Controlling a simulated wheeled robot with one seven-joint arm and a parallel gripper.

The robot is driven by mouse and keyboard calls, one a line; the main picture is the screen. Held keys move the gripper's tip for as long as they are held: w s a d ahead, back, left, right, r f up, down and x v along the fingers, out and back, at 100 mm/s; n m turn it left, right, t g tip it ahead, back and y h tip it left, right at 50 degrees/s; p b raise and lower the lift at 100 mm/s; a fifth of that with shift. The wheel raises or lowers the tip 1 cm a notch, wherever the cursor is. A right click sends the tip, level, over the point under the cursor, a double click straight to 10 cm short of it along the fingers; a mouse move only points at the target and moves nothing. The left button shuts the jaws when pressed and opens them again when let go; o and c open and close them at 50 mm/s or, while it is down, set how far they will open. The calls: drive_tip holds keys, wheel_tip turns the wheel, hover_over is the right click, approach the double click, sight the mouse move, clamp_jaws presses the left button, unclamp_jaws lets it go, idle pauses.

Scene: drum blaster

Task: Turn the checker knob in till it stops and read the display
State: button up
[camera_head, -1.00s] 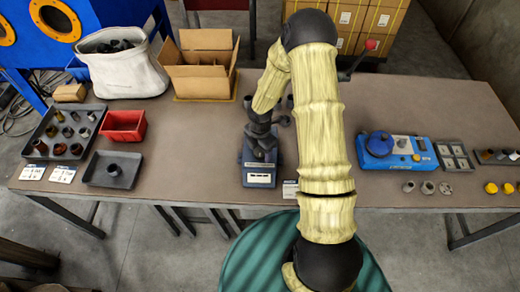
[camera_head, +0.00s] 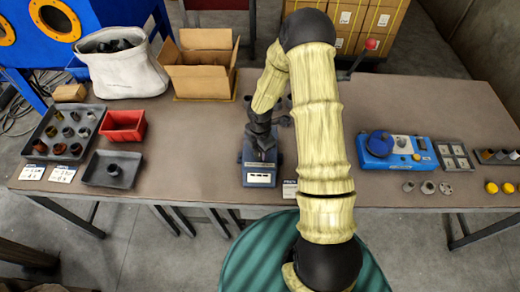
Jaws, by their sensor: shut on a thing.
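The checker is a small blue-grey box (camera_head: 257,178) near the front edge of the table, left of my arm. A pale display plate (camera_head: 260,179) faces the front; its reading is too small to make out. My gripper (camera_head: 262,150) points down onto the top of the box and is shut at it. The knob is hidden behind the gripper's fingers, so the grip on it is not clearly visible.
A brown table (camera_head: 190,150) holds an open carton (camera_head: 203,84), a white sack (camera_head: 122,72), a red bin (camera_head: 122,126), grey trays (camera_head: 112,182) and a blue device (camera_head: 380,158) at right. Bare table lies between the carton and checker.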

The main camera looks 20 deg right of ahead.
drive_tip(key=m+b, duration=0.1)
drive_tip(key=m, duration=0.4)
drive_tip(key=shift+m, duration=0.3)
drive_tip(key=m+b, duration=0.1)
drive_tip(key=m, duration=0.3)
drive_tip(key=m+b, duration=0.1)
drive_tip(key=m, duration=0.8)
drive_tip(key=shift+m+b, duration=0.4)
drive_tip(key=shift+s, duration=0.1)
idle(0.5)
drive_tip(key=o, duration=0.9)
drive_tip(key=shift+o, duration=0.4)
